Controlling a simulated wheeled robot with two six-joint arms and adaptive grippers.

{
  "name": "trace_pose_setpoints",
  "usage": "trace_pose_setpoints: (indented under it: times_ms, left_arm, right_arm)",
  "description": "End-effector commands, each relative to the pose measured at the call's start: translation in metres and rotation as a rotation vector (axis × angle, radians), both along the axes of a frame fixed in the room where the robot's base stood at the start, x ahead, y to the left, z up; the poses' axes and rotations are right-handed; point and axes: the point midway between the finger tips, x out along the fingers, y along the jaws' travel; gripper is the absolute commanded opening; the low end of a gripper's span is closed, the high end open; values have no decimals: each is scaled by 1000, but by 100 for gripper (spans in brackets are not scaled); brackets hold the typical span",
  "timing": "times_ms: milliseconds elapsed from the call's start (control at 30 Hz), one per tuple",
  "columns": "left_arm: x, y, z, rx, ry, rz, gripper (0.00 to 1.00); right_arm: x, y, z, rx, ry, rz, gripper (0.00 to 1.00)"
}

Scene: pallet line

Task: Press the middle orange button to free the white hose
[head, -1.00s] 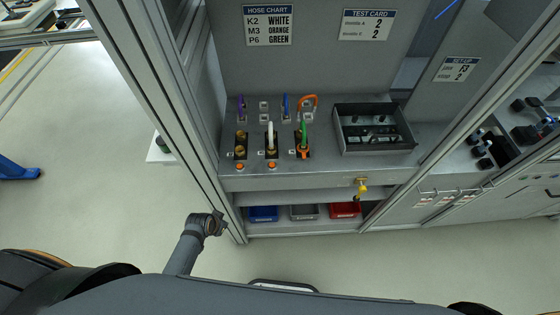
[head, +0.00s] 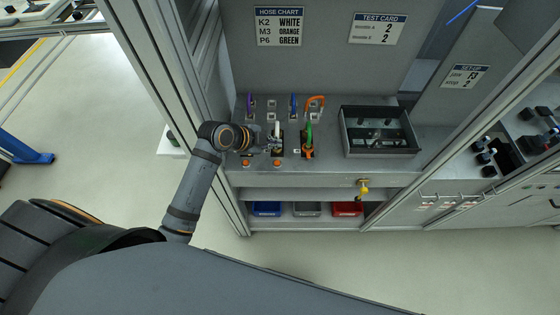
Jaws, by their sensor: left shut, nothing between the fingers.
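The middle orange button (head: 277,163) sits on the front of the grey bench, below the white hose end (head: 277,129). The white hose end stands upright in its black socket block. My left gripper (head: 274,145) is shut and empty, over the panel from the left, close to the white hose's socket and just behind the middle button in the picture. I cannot tell whether it touches the block. The left orange button (head: 246,163) shows below my wrist, which hides the left socket. My right gripper is out of view.
A green hose end (head: 309,134) stands right of the white one, an orange loop (head: 315,102) behind it. Purple (head: 250,103) and blue (head: 293,103) pieces stand at the back. A grey tray (head: 380,152) lies right. A metal post (head: 180,110) rises left of my arm.

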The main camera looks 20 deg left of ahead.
Motion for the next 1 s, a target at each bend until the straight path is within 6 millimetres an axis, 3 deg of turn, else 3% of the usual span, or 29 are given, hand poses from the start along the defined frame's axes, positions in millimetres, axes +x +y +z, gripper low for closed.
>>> trace_pose_setpoints:
  times_ms: [533,1000]
  left_arm:
    - [2,-1,-5,4,-13,-16,0]
    - [1,-1,-68,5,-14,-15,0]
  right_arm:
    - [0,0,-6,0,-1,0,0]
    - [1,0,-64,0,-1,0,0]
